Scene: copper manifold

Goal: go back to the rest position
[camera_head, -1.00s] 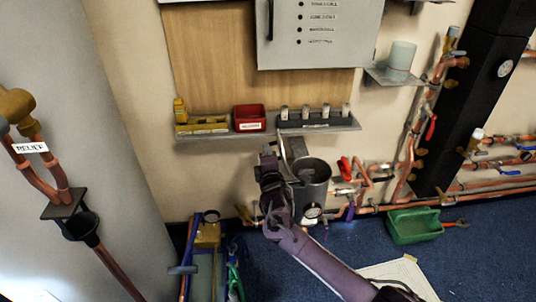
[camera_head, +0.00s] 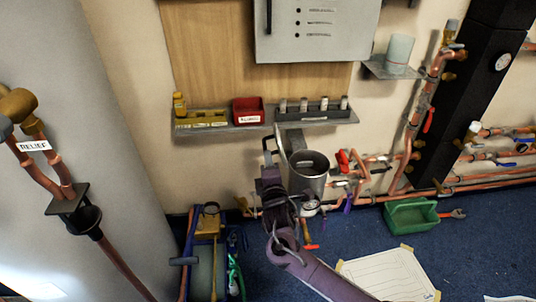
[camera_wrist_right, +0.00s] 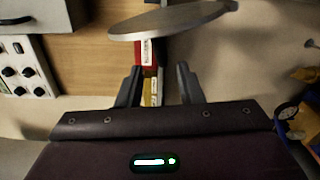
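My right arm comes in from the bottom right of the head view. Its gripper (camera_head: 270,158) is in front of the wall, just left of a grey metal cup (camera_head: 308,178), below the shelf. In the right wrist view, the two dark fingers of the gripper (camera_wrist_right: 159,76) stand apart with a clear gap. Nothing is held; a red bin and yellow block show in the background between them. My left gripper is not in the head view.
A shelf (camera_head: 262,121) carries a red bin (camera_head: 248,112), a yellow block (camera_head: 200,121) and a rack of small bottles (camera_head: 313,113). Copper pipes (camera_head: 413,125) run along the right wall. A green tray (camera_head: 411,216), a white sheet (camera_head: 388,275) and a tool crate (camera_head: 203,265) are on the floor.

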